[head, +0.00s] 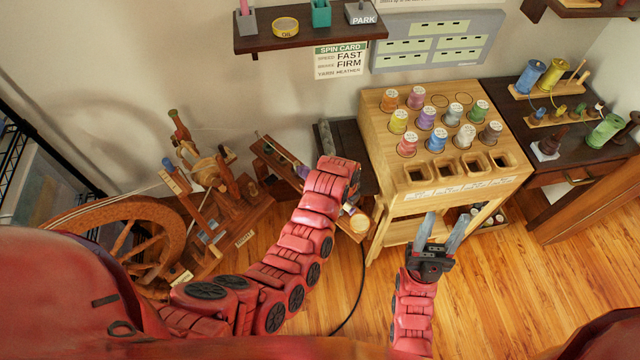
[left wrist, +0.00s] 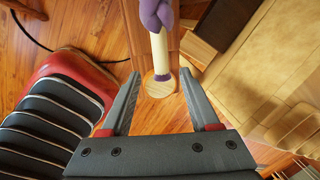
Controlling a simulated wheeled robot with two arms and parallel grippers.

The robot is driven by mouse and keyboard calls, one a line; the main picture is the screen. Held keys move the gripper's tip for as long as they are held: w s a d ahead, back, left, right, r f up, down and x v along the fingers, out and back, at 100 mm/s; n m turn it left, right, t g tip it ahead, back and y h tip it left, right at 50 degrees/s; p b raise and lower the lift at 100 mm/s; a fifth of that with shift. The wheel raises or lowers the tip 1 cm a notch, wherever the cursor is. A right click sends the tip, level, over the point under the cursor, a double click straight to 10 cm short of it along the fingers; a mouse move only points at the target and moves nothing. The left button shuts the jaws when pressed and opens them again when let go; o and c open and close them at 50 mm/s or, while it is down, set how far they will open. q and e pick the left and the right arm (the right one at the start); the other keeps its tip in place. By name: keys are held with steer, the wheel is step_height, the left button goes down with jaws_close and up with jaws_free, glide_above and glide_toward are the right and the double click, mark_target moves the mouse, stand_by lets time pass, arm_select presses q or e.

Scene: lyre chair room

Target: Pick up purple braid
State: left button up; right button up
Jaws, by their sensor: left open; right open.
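The purple braid (left wrist: 155,14) shows at the top edge of the left wrist view, wound on a cream rod (left wrist: 159,52). My left gripper (left wrist: 161,74) is open and empty. Its fingertips lie either side of the rod's line of sight, with the braid beyond them. My left arm hides much of this in the head view. My right gripper (head: 441,232) is open and empty, in front of the spool stand.
A wooden spool stand (head: 445,195) holds several coloured spools. A spinning wheel (head: 125,240) stands at the left. A dark shelf (head: 310,38) hangs above. A dark side table (head: 545,165) is at the right. A black cable (head: 362,290) lies on the wooden floor.

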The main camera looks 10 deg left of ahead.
mark_target(348, 206)
arm_select(q)
steer(key=shift+w+f+p, duration=0.3)
steer(key=shift+f, duration=0.4)
steer(key=shift+w+d+f, duration=0.15)
steer(key=shift+f, duration=0.95)
steer(key=shift+c, duration=0.4)
jaws_close()
